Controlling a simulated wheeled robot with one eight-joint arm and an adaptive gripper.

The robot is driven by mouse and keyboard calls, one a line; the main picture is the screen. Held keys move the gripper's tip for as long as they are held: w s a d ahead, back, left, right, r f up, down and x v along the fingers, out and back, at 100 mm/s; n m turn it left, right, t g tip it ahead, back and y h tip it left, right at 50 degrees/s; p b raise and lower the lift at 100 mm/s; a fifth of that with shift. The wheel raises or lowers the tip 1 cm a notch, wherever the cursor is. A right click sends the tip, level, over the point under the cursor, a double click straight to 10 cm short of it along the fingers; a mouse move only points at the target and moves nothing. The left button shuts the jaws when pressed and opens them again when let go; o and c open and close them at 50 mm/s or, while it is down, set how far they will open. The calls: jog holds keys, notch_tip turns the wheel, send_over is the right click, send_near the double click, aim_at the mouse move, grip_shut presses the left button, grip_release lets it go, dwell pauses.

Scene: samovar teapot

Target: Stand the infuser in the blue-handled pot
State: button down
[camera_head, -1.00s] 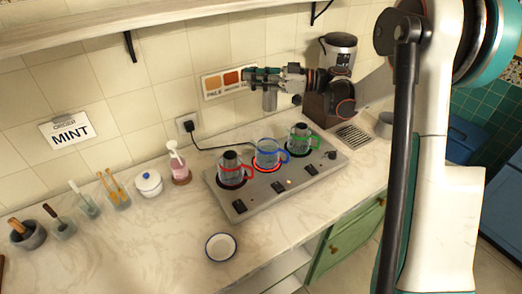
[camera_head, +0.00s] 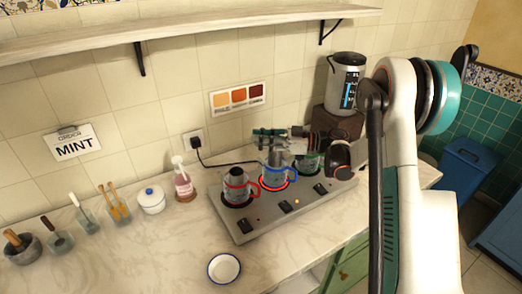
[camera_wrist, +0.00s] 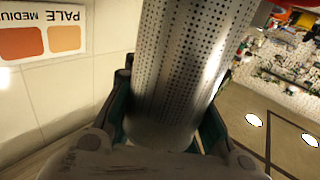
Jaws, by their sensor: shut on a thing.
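My gripper (camera_head: 271,134) is shut on the infuser, a grey perforated metal cylinder (camera_wrist: 185,70). In the wrist view, the fingers clasp it on both sides. In the head view, my gripper is just above the blue-handled pot (camera_head: 276,176), a glass pot on the hot plate between the other two. The infuser (camera_head: 274,156) hangs upright from the gripper and overlaps the mouth of this pot. I cannot tell how deep its lower end is or whether it touches the pot.
The hot plate (camera_head: 247,228) also holds a red-handled pot (camera_head: 237,188) on the left and a green-handled pot (camera_head: 309,163) on the right, partly hidden by my arm. A soap bottle (camera_head: 182,183) stands left. A white bowl (camera_head: 224,268) is in front, with clear counter around it.

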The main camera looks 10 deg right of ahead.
notch_tip(320, 180, down, 4)
jog(key=shift+r+b, duration=0.1)
jog(key=shift+b, duration=0.35)
jog(key=shift+f+b, duration=0.45)
jog(key=shift+f, duration=0.15)
jog(key=c, duration=1.3)
grip_release()
jog(key=p+v, duration=0.1)
jog(key=v, duration=0.3)
jog(key=r+p+v, duration=0.1)
jog(key=v, duration=0.3)
jog(key=p+v, duration=0.1)
jog(key=v, duration=0.3)
jog(key=shift+r, duration=0.2)
